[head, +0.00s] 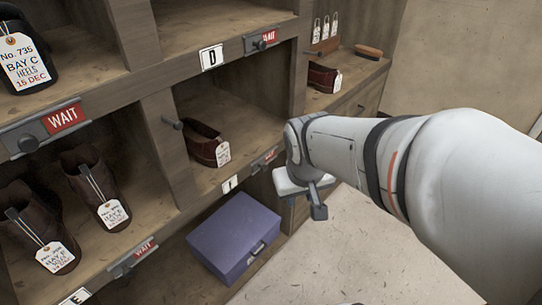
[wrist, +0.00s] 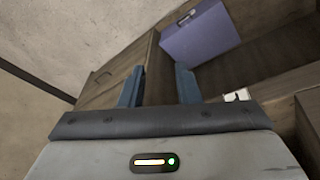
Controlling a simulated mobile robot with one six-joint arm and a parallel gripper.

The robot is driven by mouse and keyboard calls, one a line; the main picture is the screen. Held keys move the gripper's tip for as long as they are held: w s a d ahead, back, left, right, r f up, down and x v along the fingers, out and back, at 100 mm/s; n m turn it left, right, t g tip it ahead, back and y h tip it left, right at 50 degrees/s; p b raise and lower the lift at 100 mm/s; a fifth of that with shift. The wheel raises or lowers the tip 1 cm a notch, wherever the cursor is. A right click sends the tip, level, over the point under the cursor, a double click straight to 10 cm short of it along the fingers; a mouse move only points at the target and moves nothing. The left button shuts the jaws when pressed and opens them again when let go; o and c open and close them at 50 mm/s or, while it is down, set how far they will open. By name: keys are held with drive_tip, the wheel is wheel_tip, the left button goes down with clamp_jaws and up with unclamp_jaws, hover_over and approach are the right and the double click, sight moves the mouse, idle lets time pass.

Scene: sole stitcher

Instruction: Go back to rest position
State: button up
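My gripper shows in the wrist view (wrist: 158,86) with its two blue-grey fingers apart and nothing between them. In the head view my gripper (head: 312,197) hangs in front of the shelf unit, right of the purple box (head: 232,240), with part of it hidden behind my wrist. The purple box also shows at the top of the wrist view (wrist: 199,31), beyond the fingers and apart from them.
The wooden shelf unit (head: 156,142) fills the left, with tagged shoes in its bays. A brown shoe (head: 204,146) sits in the bay left of my wrist. Red WAIT signs (head: 64,118) and knobs stick out from the edges. Pale floor (head: 345,262) lies clear below my arm.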

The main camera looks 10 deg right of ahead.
drive_tip(key=shift+g+y, duration=0.5)
drive_tip(key=shift+g, duration=0.3)
drive_tip(key=s+a, duration=0.1)
drive_tip(key=s, duration=0.1)
drive_tip(key=s+a, duration=0.1)
drive_tip(key=s, duration=0.1)
drive_tip(key=shift+s+a+f, duration=0.1)
drive_tip(key=shift+a+f, duration=0.1)
drive_tip(key=shift+r, duration=0.1)
